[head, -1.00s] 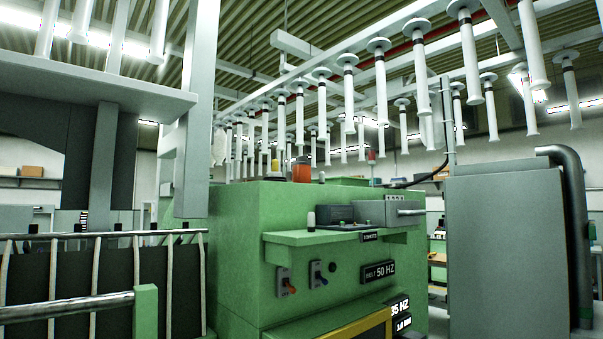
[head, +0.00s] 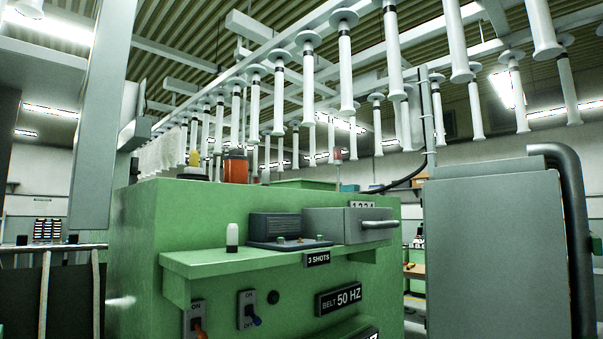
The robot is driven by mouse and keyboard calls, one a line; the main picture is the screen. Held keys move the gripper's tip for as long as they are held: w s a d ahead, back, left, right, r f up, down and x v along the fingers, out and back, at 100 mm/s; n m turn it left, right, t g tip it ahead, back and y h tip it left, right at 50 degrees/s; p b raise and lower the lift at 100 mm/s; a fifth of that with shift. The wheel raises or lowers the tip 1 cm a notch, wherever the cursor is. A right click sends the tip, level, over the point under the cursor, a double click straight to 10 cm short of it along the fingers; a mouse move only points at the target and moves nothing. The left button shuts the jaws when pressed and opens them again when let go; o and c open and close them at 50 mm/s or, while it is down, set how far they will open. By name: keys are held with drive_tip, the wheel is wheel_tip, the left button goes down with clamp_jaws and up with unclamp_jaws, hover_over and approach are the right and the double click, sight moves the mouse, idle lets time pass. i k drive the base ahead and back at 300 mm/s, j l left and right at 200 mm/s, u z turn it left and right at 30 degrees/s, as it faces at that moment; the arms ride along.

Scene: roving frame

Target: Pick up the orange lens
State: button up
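An orange lens-like cylinder (head: 236,168) with a dark cap stands upright on top of the green machine (head: 140,230), towards its back. A smaller yellow piece (head: 195,158) on a dark base is just left of it. I cannot tell for certain that the orange cylinder is a separate lens. My gripper does not show in the head view.
The green machine has a front shelf (head: 215,262) with a white-topped knob (head: 232,237) and a grey box (head: 350,222). A tall grey cabinet (head: 495,250) with a dark pipe (head: 575,230) stands at right. White tubes (head: 392,50) hang overhead.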

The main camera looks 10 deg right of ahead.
sight(236, 165)
drive_tip(key=i+l+z, duration=0.15)
drive_tip(key=z, duration=0.3)
drive_tip(key=i+l+z, duration=0.2)
drive_tip(key=z, duration=0.3)
drive_tip(key=i+z, duration=0.25)
drive_tip(key=z, duration=0.2)
drive_tip(key=i+z, duration=0.35)
drive_tip(key=i, duration=0.3)
drive_tip(key=i+l+u, duration=0.1)
drive_tip(key=i+u, duration=0.15)
drive_tip(key=u, duration=0.15)
drive_tip(key=i+l+u, duration=0.2)
drive_tip(key=u, duration=0.15)
drive_tip(key=l+u, duration=0.1)
drive_tip(key=u, duration=0.35)
drive_tip(key=l+u, duration=0.15)
drive_tip(key=u, duration=0.35)
drive_tip(key=l+u, duration=0.2)
drive_tip(key=u, duration=0.25)
drive_tip(key=l+u, duration=0.15)
drive_tip(key=u, duration=0.35)
